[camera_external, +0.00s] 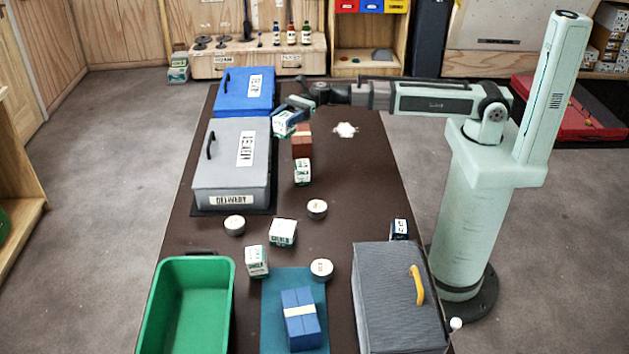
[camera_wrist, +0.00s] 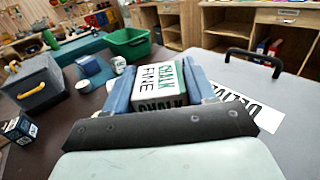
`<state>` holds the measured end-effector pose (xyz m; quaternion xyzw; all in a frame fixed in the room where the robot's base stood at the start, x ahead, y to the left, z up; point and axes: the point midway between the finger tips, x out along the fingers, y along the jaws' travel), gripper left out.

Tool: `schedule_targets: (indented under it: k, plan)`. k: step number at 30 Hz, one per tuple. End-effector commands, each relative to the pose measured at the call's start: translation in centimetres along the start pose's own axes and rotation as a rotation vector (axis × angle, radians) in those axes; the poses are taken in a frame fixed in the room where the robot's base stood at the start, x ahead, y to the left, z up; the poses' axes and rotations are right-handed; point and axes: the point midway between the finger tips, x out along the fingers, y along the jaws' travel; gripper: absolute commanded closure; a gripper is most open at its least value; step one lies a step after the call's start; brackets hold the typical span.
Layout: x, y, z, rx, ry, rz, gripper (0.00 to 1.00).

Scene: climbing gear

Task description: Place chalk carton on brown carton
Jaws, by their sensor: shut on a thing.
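My gripper (camera_external: 290,112) is shut on a white and green chalk carton (camera_external: 283,125), held near the right side of the grey case. In the wrist view the chalk carton (camera_wrist: 160,82) sits between the two blue fingers, with "CHALK" and "FINE" lettering. The brown carton (camera_external: 302,142), with a pale band, stands on the dark table just right of and nearer than the held carton. I cannot make out the brown carton in the wrist view. Another white and green carton (camera_external: 303,173) stands just in front of the brown one.
The grey case (camera_external: 215,185) and blue case (camera_external: 240,92) line the table's left side. White cartons (camera_external: 283,232), round tubs (camera_external: 317,208), a green bin (camera_external: 185,262), a blue carton (camera_external: 300,325) on a teal mat and a yellow-handled case (camera_external: 385,290) fill the near end.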

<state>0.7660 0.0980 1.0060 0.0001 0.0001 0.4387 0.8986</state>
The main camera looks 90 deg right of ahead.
Motion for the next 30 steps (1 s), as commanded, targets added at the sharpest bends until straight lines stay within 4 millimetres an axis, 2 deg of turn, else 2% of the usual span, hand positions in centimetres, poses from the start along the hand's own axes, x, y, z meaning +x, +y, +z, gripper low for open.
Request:
schedule_targets:
  k: [3, 9, 17, 20, 30]
  plan:
    - [-2.9, -3.0, 0.7, -0.001, -0.001, -0.047, 0.78]
    - [-7.3, -6.7, 1.8, -0.001, -0.001, -0.096, 0.78]
    - [-11.5, -9.1, 2.9, -0.001, 0.0, -0.095, 0.78]
    - [-12.1, -8.8, 3.4, -0.001, -0.001, -0.042, 0.78]
    - [-12.1, -4.7, 3.0, 0.0, -0.001, 0.195, 0.78]
